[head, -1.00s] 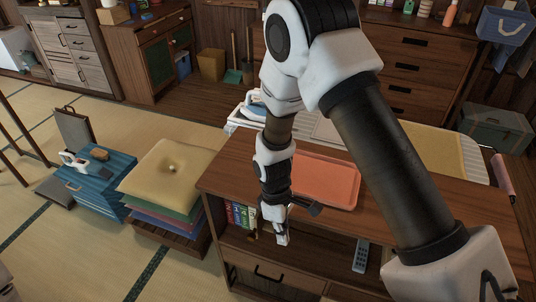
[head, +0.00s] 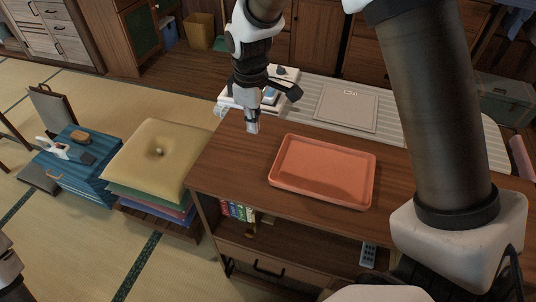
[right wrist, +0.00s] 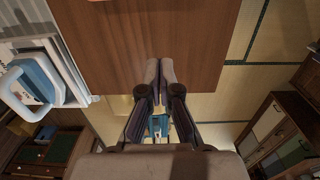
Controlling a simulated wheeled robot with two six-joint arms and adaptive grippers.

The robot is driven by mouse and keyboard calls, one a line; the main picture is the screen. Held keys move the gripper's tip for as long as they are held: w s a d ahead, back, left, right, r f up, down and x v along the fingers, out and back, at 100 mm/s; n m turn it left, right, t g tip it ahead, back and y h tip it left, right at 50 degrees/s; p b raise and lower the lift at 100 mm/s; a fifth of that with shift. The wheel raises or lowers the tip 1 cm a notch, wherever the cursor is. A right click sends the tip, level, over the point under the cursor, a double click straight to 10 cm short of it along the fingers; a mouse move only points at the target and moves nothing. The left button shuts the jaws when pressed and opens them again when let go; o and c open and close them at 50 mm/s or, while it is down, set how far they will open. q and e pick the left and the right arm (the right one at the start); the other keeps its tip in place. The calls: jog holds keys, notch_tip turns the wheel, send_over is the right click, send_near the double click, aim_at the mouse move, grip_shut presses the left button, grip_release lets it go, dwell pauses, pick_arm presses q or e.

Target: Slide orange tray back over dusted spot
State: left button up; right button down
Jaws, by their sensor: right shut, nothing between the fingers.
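The orange tray (head: 322,172) lies flat on the brown wooden top of a low cabinet (head: 225,150) in the head view. Its inside is empty. My right gripper (head: 252,127) is shut and empty, pointing down at the cabinet top's back left, left of the tray and apart from it. In the right wrist view its two fingers (right wrist: 160,65) are together over bare wood. I cannot make out a dusted spot. Part of my left arm shows at the head view's lower left corner, without its fingers.
Behind the cabinet is a ribbed pale surface with a grey board (head: 346,107) and a white-and-blue item (head: 270,92). Stacked cushions (head: 150,160) and a blue chest (head: 75,165) stand to the left. Books and a remote (head: 368,255) sit on the shelf below. The top left of the tray is clear.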

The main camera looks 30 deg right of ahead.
aim_at(270, 162)
jog(key=f, duration=0.5)
jog(key=f+p, duration=0.1)
jog(key=f, duration=0.4)
jog(key=shift+w+d+f, duration=0.1)
jog(key=shift+w+d, duration=0.05)
jog(key=shift+d, duration=0.05)
jog(key=shift+s+d+f+p, duration=0.2)
jog(key=shift+s+d, duration=0.35)
jog(key=shift+s+d+f+p, duration=0.2)
jog(key=shift+s+d, duration=0.3)
jog(key=shift+d, duration=0.05)
jog(key=shift+s+d, duration=0.35)
jog(key=shift+s, duration=0.05)
pick_arm(q)
jog(key=shift+w+d+r, duration=0.15)
jog(key=shift+w+r, duration=0.15)
jog(key=shift+r, duration=0.2)
pick_arm(e)
jog(key=shift+w+a, duration=0.1)
pick_arm(q)
jog(key=shift+r, duration=0.1)
